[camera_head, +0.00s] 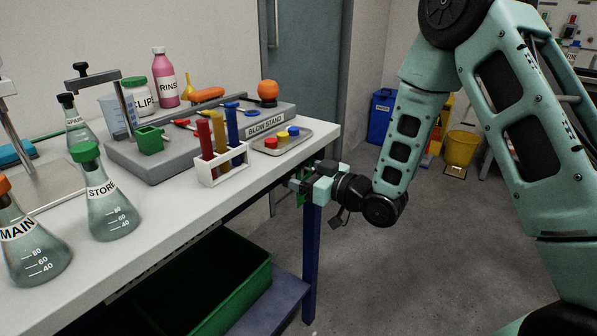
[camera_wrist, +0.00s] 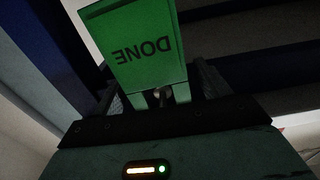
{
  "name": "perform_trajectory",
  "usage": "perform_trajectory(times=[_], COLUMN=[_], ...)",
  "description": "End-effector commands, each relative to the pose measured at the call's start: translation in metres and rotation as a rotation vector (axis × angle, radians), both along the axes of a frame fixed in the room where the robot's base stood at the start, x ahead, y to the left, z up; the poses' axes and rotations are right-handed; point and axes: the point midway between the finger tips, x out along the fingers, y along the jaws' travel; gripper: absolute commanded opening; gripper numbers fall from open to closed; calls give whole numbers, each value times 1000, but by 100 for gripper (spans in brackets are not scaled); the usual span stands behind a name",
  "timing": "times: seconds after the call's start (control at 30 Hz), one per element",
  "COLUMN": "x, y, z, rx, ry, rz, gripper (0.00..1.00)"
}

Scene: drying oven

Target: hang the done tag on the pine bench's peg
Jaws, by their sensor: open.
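The green tag marked DONE (camera_wrist: 148,62) fills the upper middle of the wrist view, its lettering upside down. A small part of the tag (camera_head: 301,199) shows in the head view, below my gripper (camera_head: 303,182) at the right end of the white-topped bench (camera_head: 318,137). In the wrist view my gripper (camera_wrist: 161,90) is open, with one finger on each side of the tag's lower end. A small pale, rounded piece lies between the fingers there. I cannot tell whether it is a peg or what supports the tag. No bench is labelled as pine.
The bench's blue leg (camera_head: 312,250) stands just below my gripper. A green crate (camera_head: 225,300) sits on the lower shelf. A tray with coloured caps (camera_head: 282,142) and a test-tube rack (camera_head: 222,172) stand near the bench edge.

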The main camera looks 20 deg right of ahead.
Motion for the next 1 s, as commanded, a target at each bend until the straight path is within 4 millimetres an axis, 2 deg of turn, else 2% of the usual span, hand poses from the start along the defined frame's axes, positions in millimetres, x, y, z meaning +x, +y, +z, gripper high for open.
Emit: perform_trajectory(times=[0.13, 0.23, 0.53, 0.6, 1.0], x=[-1, -11, -69, -76, -113], y=[-1, -10, -43, -48, -74], z=[-2, -2, 0, 6, 5], rx=[-1, 0, 0, 1, 1], ry=[1, 2, 3, 7, 8], rz=[0, -4, -5, -2, -4], gripper=[75, 75, 75, 75, 75])
